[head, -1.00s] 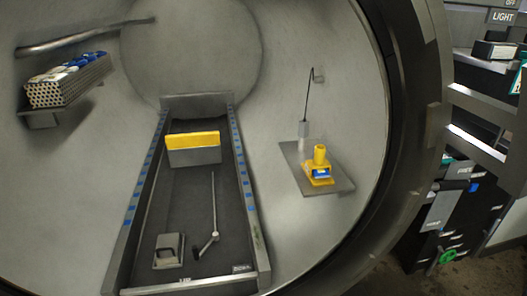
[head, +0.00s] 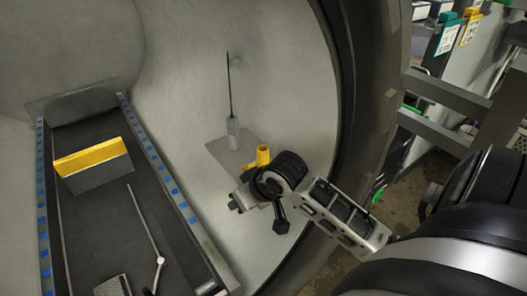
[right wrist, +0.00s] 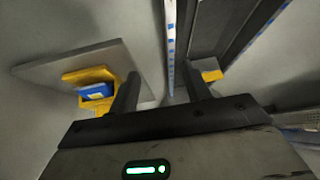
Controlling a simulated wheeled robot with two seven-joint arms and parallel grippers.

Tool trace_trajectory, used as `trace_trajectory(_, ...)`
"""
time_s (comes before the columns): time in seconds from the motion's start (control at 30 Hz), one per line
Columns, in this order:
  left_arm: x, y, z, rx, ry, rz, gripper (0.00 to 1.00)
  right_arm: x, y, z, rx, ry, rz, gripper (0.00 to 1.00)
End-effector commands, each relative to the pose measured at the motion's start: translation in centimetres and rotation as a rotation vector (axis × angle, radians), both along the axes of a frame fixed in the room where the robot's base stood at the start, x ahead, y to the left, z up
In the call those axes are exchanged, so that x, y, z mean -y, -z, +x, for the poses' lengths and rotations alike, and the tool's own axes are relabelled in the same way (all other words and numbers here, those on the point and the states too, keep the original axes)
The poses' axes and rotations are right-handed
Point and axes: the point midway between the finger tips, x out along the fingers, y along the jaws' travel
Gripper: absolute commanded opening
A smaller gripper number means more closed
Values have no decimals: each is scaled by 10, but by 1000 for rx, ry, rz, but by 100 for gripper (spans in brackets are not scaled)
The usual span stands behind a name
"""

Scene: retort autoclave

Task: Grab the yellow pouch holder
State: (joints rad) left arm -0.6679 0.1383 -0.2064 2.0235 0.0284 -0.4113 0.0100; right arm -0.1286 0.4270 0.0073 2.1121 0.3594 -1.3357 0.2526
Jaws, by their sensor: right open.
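The yellow pouch holder (head: 263,154) is on a small grey shelf on the right inner wall of the round chamber. In the head view only its upper part shows; my right arm hides the rest. In the right wrist view the holder (right wrist: 90,77) is at the left with a blue pouch (right wrist: 96,92) in it. My right gripper (right wrist: 160,88) is open, with nothing between its fingers. The holder lies left of the left finger, which overlaps its edge; I cannot tell if they touch. In the head view my right gripper (head: 243,199) is beside the shelf. My left gripper is not in view.
A long tray (head: 190,228) with blue-marked rails holds a yellow-topped grey block (head: 95,165) and a thin lever. The chamber's dark rim (head: 372,90) stands at the right.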

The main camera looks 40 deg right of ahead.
Motion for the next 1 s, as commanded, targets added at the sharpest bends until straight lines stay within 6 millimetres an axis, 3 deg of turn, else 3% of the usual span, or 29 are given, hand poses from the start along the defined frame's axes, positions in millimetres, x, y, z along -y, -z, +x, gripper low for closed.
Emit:
trace_trajectory(0.03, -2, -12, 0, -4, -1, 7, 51, 23, -44, 12, -23, 50, -16, 48)
trace_trajectory(0.1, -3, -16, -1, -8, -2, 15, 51, 47, -82, 16, -72, 117, -22, 48)
trace_trajectory(0.23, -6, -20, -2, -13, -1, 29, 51, 78, -137, 14, -138, 214, -24, 48)
trace_trajectory(0.37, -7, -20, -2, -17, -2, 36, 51, 92, -165, 8, -176, 267, -22, 48)
trace_trajectory(0.5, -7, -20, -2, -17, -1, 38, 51, 97, -172, 8, -182, 285, -17, 48)
trace_trajectory(0.73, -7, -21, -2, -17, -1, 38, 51, 99, -161, 16, -168, 286, -13, 48)
trace_trajectory(0.9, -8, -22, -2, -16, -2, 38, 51, 97, -146, 16, -194, 283, -11, 48)
trace_trajectory(1.0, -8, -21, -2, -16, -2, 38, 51, 102, -124, 23, -202, 283, -21, 48)
